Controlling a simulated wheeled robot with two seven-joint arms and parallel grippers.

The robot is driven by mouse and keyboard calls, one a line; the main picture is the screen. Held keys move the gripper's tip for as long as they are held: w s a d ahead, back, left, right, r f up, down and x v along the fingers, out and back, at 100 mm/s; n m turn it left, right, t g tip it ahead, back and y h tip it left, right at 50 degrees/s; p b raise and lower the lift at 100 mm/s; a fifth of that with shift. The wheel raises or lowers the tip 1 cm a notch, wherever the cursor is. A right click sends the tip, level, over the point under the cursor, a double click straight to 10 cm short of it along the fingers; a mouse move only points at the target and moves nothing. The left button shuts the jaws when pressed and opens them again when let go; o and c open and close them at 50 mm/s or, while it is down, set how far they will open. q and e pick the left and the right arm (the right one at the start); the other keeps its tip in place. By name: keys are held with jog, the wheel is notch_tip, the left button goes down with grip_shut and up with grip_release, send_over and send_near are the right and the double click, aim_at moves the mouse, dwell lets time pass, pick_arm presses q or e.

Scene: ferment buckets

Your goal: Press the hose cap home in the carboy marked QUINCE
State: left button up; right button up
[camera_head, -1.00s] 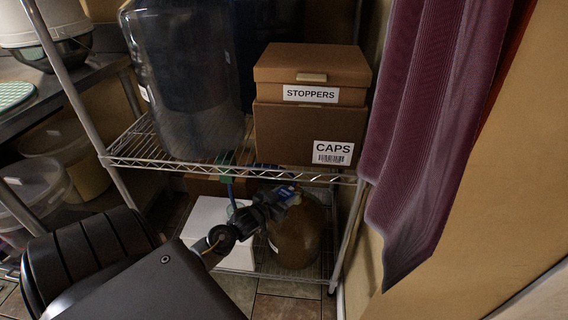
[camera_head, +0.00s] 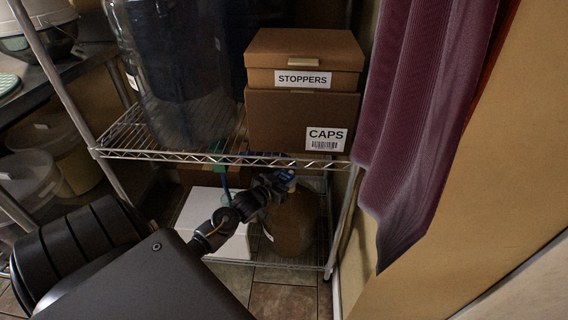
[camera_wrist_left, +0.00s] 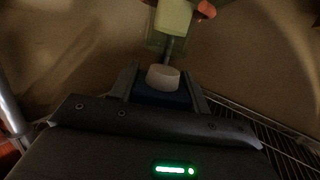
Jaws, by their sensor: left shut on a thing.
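A brown, rounded carboy (camera_head: 292,226) stands on the lower wire shelf; I can read no name on it. My left gripper (camera_head: 284,180) is at the carboy's top, just below the upper shelf's front edge. In the left wrist view my left gripper (camera_wrist_left: 163,90) is shut on a pale, round piece (camera_wrist_left: 163,78) with a thin grey stem, which looks like the hose cap. A yellow-green piece (camera_wrist_left: 173,18) is beyond the stem. Whether the cap touches the carboy's mouth is hidden. My right gripper is out of view.
The upper wire shelf (camera_head: 215,157) holds a large clear carboy (camera_head: 175,75) and boxes marked STOPPERS (camera_head: 303,58) and CAPS (camera_head: 285,118). A white box (camera_head: 205,207) is left of the brown carboy. A maroon curtain (camera_head: 425,120) hangs at right.

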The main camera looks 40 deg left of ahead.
aim_at(292, 173)
pick_arm(q)
jog(key=shift+w+a+f+b, duration=0.15)
jog(key=shift+w+b, duration=0.3)
jog(key=shift+w, duration=1.4)
jog(key=shift+p, duration=0.55)
jog(key=shift+f, duration=0.25)
dwell(0.6)
jog(key=shift+f, duration=0.3)
jog(key=shift+f, duration=0.25)
dwell(0.5)
dwell(0.5)
jog(key=shift+f, duration=0.2)
dwell(0.7)
